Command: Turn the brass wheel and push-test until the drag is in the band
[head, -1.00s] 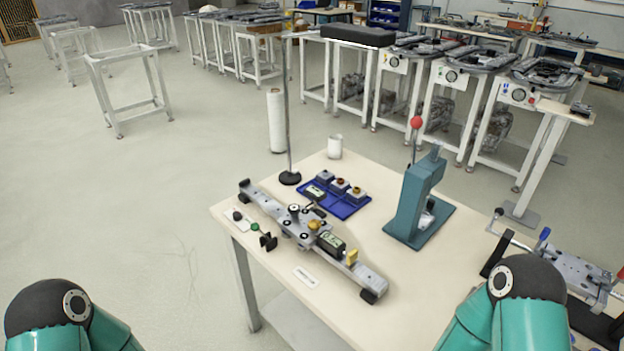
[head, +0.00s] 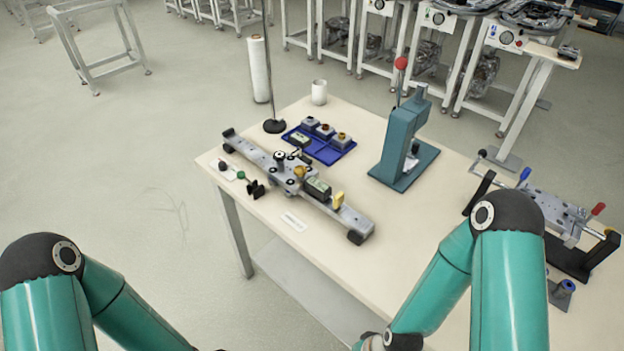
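The brass wheel (head: 300,172) sits on the carriage (head: 284,173) of a long grey rail (head: 345,214) that lies diagonally on the table. A black knob (head: 279,156) stands on the carriage. A dark box with a small greenish display (head: 318,187) is on the rail right of the brass wheel; its reading is too small to tell. A yellow block (head: 338,200) stands farther along the rail. Both my arms show at the lower edge, well short of the rail. Neither gripper shows; both are below the picture.
A blue tray (head: 330,153) with several small parts lies behind the rail. A teal press (head: 397,150) with a red-knobbed lever stands right of it. A thin stand (head: 274,125) and a white cup (head: 319,92) are at the back. The table front (head: 350,265) is clear.

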